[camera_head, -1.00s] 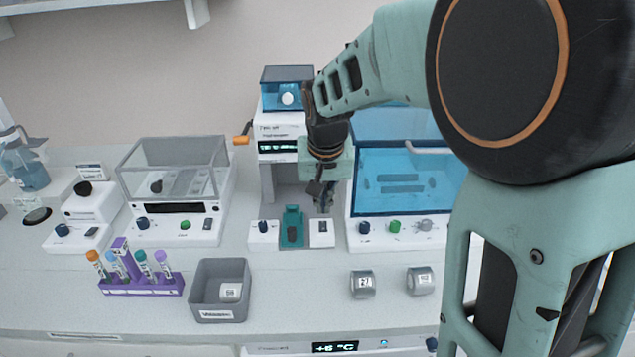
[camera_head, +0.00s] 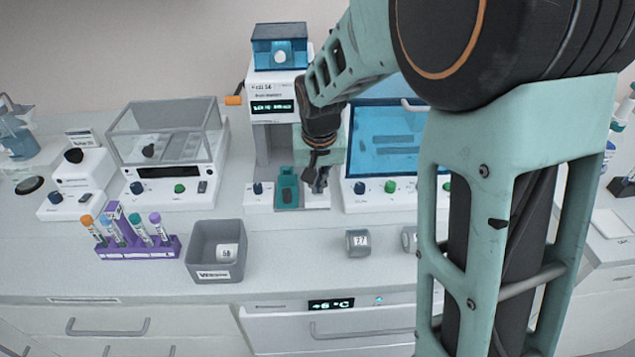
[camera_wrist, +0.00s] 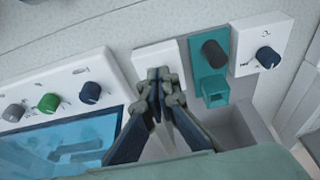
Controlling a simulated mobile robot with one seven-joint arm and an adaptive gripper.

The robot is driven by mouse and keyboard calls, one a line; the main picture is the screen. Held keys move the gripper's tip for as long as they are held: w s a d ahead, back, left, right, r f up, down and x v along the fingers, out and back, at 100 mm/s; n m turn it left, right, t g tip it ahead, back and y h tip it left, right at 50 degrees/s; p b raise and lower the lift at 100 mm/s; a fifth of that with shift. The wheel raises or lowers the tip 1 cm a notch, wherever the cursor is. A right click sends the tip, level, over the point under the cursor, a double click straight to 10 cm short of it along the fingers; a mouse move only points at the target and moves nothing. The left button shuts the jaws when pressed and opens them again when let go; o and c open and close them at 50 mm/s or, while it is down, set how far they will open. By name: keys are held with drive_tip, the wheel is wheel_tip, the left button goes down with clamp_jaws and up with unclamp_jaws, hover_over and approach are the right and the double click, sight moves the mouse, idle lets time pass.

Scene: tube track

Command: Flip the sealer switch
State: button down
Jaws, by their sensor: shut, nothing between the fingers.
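The sealer (camera_head: 283,90) is a white upright unit with a blue clear top, a lit green display and an orange side handle. At its base are a white panel with a dark knob (camera_head: 258,190), a teal holder (camera_head: 287,190) and a white panel on the right (camera_head: 317,202). My gripper (camera_head: 317,186) is shut and empty, pointing down over this right panel. In the wrist view my gripper's fingertips (camera_wrist: 160,76) are together at the edge of the white panel (camera_wrist: 158,54). The switch is hidden behind the fingers; I cannot tell whether they touch it.
A blue-windowed cabinet (camera_head: 384,140) with knobs stands close to the right of my gripper. A clear-lidded instrument (camera_head: 165,150) is to the left. A purple tube rack (camera_head: 137,246), a grey bin (camera_head: 215,250) and a small grey canister (camera_head: 358,243) stand at the front.

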drive_tip(key=shift+p, duration=0.3)
drive_tip(key=shift+w+r+p, duration=0.25)
drive_tip(key=shift+w+p, duration=0.05)
drive_tip(key=shift+w, duration=0.4)
drive_tip(key=shift+r+p, duration=0.45)
drive_tip(key=shift+r, duration=0.2)
drive_tip(key=s+p+v, duration=0.1)
drive_tip(key=v, duration=1.1)
drive_tip(key=shift+s, duration=0.35)
drive_tip(key=shift+r, duration=0.1)
